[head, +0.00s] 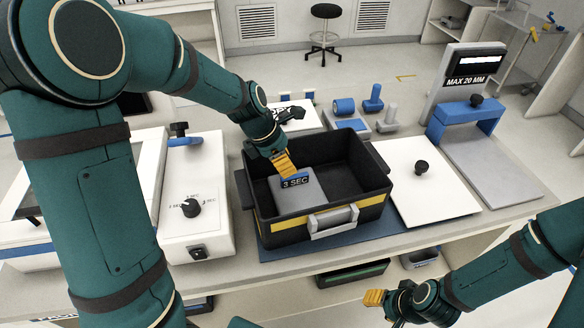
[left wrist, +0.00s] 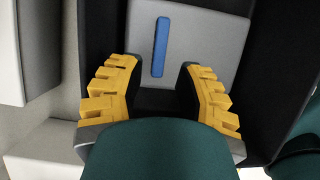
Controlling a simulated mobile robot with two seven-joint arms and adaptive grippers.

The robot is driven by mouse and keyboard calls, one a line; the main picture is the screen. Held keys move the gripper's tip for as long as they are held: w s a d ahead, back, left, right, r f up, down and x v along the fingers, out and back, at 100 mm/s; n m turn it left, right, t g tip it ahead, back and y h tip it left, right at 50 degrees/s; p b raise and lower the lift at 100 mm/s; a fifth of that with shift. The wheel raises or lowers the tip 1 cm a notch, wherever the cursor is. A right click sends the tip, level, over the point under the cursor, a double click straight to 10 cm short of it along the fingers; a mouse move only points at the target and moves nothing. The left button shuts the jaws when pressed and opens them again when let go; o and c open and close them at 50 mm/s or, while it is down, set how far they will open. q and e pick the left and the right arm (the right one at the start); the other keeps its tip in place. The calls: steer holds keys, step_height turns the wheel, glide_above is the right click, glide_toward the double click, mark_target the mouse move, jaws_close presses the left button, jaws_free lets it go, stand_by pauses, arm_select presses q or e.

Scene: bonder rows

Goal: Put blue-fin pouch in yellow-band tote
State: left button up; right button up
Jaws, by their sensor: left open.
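The grey blue-fin pouch (head: 298,198) lies inside the black yellow-band tote (head: 291,224). In the head view a dark label on the pouch reads "3 SEC". In the left wrist view the pouch (left wrist: 198,40) shows a raised blue strip down its middle. My left gripper (head: 284,166) reaches down into the tote from the back left, just over the pouch. In the left wrist view its yellow fingers (left wrist: 158,68) are spread apart with nothing held between them. My right gripper (head: 375,297) is low in front of the bench, away from the tote; its opening is unclear.
The tote stands on a blue mat (head: 335,243). A white machine with a black knob (head: 191,208) is at its left. A white plate (head: 432,190) and a grey press marked "MAX 20 MM" (head: 468,90) are at its right. Blue and grey parts (head: 372,98) stand behind.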

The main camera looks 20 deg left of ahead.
arm_select(q)
steer(key=p+v, duration=0.1)
steer(key=v, duration=0.4)
steer(key=shift+a+r, duration=0.1)
steer(key=shift+r, duration=0.2)
